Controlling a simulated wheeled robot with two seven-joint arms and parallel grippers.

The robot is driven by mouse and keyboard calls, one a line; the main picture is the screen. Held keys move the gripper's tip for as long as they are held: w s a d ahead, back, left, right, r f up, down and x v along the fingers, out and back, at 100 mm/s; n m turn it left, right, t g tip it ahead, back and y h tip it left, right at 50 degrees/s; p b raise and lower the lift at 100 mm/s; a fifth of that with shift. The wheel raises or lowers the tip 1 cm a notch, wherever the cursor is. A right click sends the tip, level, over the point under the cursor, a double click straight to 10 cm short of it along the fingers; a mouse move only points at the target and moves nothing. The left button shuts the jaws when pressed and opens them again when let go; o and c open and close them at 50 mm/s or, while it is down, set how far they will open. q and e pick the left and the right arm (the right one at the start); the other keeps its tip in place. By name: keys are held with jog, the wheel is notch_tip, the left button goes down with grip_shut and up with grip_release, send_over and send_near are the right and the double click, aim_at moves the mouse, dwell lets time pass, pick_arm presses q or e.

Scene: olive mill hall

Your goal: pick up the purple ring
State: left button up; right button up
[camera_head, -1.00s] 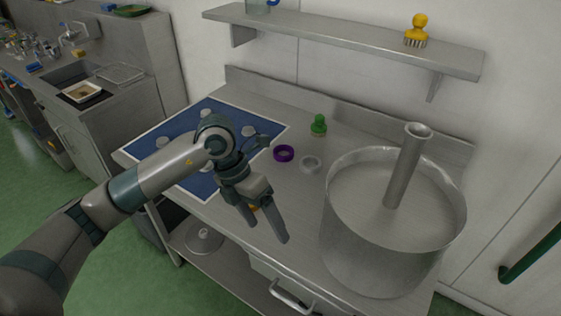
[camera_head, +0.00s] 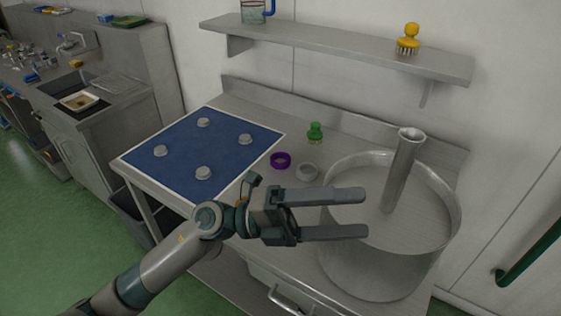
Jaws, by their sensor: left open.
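The purple ring (camera_head: 280,160) lies flat on the steel counter, between the blue mat and a pale grey ring (camera_head: 307,172). My left gripper (camera_head: 366,213) is open and empty, its fingers pointing right over the front of the counter and overlapping the large pot in the picture. It is nearer to me than the purple ring and apart from it, below and right of it in the picture. The purple ring is in full view. My right gripper does not show.
A blue mat (camera_head: 222,140) with several grey knobs lies left on the counter. A green brush (camera_head: 315,133) stands behind the rings. A large steel pot (camera_head: 340,255) with an upright pipe stands at the right. A shelf (camera_head: 330,48) with a yellow brush (camera_head: 408,39) hangs above.

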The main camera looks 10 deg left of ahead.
pick_arm(q)
jog(key=w+a+n+t+y, duration=0.5)
jog(key=a+n+t, duration=0.2)
jog(key=n+t, duration=0.35)
jog(key=w+a+n+t+y, duration=0.4)
jog(key=a+n+t+y, duration=0.15)
jog(key=n+t, duration=0.5)
jog(key=s+a+f+n+g+y, duration=0.1)
jog(key=a+f+n+g+y, duration=0.4)
jog(key=f, duration=0.6)
jog(key=s+a+f+n+g+y, duration=0.1)
jog(key=a+f+n+g+y, duration=0.1)
jog(key=a+f+n+y, duration=0.75)
jog(key=s+d+f+g+h+b, duration=0.1)
jog(key=s+f+g, duration=0.4)
jog(key=s+f, duration=0.9)
jog(key=s+d+f+g+h, duration=0.15)
jog(key=s+f+g, duration=0.35)
jog(key=f, duration=1.7)
jog(key=s+f+g+h+b, duration=0.15)
jog(key=s+f+g, duration=0.25)
jog(key=s+f, duration=1.1)
jog(key=s+a+f, duration=0.1)
jog(key=s+f, duration=0.4)
jog(key=f, duration=0.2)
jog(key=s+a+f+m, duration=0.1)
jog(key=s+f, duration=0.4)
jog(key=f, duration=0.3)
jog(key=shift+s+a, duration=0.25)
jog(key=shift+s, duration=0.05)
